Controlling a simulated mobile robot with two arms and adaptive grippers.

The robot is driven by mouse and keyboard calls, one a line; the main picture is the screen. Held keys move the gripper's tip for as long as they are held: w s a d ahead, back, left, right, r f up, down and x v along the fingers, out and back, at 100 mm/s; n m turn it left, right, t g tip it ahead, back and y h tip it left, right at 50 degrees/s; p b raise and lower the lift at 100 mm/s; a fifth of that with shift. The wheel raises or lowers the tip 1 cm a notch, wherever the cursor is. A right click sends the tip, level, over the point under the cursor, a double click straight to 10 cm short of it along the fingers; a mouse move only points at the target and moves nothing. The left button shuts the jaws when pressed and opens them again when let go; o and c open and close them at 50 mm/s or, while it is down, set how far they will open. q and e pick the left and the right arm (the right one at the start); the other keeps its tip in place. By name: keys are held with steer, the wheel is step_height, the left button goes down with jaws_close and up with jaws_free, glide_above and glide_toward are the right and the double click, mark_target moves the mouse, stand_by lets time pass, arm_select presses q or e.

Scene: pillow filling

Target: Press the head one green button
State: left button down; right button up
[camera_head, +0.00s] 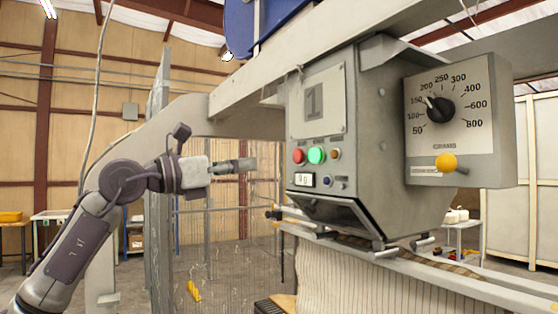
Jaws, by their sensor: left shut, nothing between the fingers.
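The head one panel (318,103) is a grey box front with a large "1" plate. Its green button (316,155) looks lit and sits between a red button (299,156) and a small orange-brown one (335,154). My left gripper (250,164) comes in from the left and is shut and empty. Its tips point right toward the panel, a little below the button's height in the picture. A visible gap separates them from the panel's left edge. My right gripper is not in view.
A grey frame and mesh guard (215,235) stand behind and below my arm. The space between gripper and panel looks clear.

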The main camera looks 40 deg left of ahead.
mark_target(312, 156)
arm_select(q)
steer(key=p+x, duration=0.3)
steer(key=x, duration=0.3)
steer(key=p+x, duration=0.4)
steer(key=x, duration=0.3)
steer(key=shift+d+r, duration=0.1)
steer(key=shift+r, duration=0.1)
steer(key=shift+w+d+f, duration=0.1)
steer(key=shift+w+f, duration=0.05)
steer(key=shift+w, duration=0.05)
